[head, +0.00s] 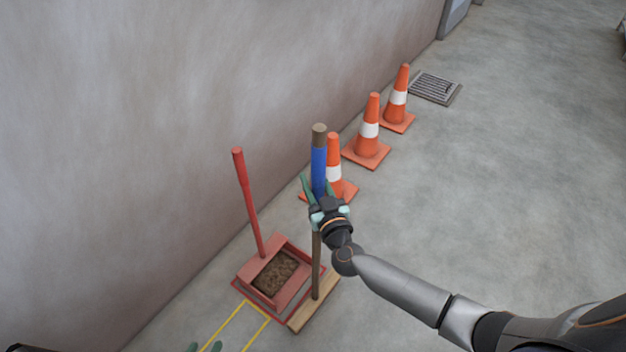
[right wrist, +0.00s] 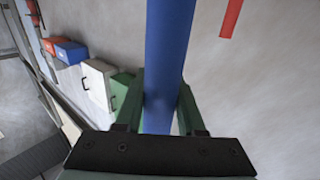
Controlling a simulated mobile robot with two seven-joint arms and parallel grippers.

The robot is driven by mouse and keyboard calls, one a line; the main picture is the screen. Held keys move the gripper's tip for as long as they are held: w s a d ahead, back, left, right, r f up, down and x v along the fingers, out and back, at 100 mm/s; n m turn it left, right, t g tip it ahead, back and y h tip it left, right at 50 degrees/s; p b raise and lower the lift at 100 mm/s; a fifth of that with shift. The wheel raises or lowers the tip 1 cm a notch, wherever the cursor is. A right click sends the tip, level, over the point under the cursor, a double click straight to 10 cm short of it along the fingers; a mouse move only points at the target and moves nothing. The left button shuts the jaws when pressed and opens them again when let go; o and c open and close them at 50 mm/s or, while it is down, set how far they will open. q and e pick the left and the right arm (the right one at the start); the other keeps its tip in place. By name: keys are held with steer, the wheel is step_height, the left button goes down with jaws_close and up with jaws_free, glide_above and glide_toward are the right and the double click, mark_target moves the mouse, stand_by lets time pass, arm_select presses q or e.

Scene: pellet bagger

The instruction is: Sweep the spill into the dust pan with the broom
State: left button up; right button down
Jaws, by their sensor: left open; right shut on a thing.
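The broom stands upright with a blue grip (head: 319,165) and a wooden head (head: 312,306) on the floor. My right gripper (head: 320,192) is shut on its handle, and the blue grip also runs between the green fingers in the right wrist view (right wrist: 168,60). The red dust pan (head: 294,291) lies on the floor just left of the broom head, its long red handle standing up. Brown material (head: 275,272) lies inside the pan; I see none on the open floor. My left gripper (head: 205,348) is open, only its green fingertips showing at the bottom edge.
Several orange cones, the nearest partly behind the broom (head: 334,150), stand along the grey wall (head: 140,120). A floor grate (head: 436,88) lies beyond them. Yellow lines (head: 228,324) mark the floor before the pan. The floor to the right is clear.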

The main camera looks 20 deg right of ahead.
steer(key=shift+s+d+r+p, duration=0.3)
steer(key=shift+s+r+p, duration=0.1)
steer(key=shift+r+p, duration=0.15)
steer(key=shift+s+d+r+p, duration=0.3)
steer(key=shift+s+r+p, duration=0.15)
steer(key=shift+p, duration=0.2)
arm_select(q)
steer(key=s+a+r+p, duration=0.2)
steer(key=a+r+p, duration=0.1)
steer(key=r+p, duration=0.1)
steer(key=shift+s+a+r+n+y+p, duration=0.15)
steer(key=shift+s+a+n+y+p, duration=0.1)
steer(key=shift+n+y+p, duration=0.25)
arm_select(e)
steer(key=s+d+r, duration=0.1)
steer(key=s, duration=0.1)
steer(key=s+d+r, duration=0.1)
steer(key=r, duration=0.1)
steer(key=shift+s+d+r, duration=0.15)
steer(key=shift+s, duration=0.2)
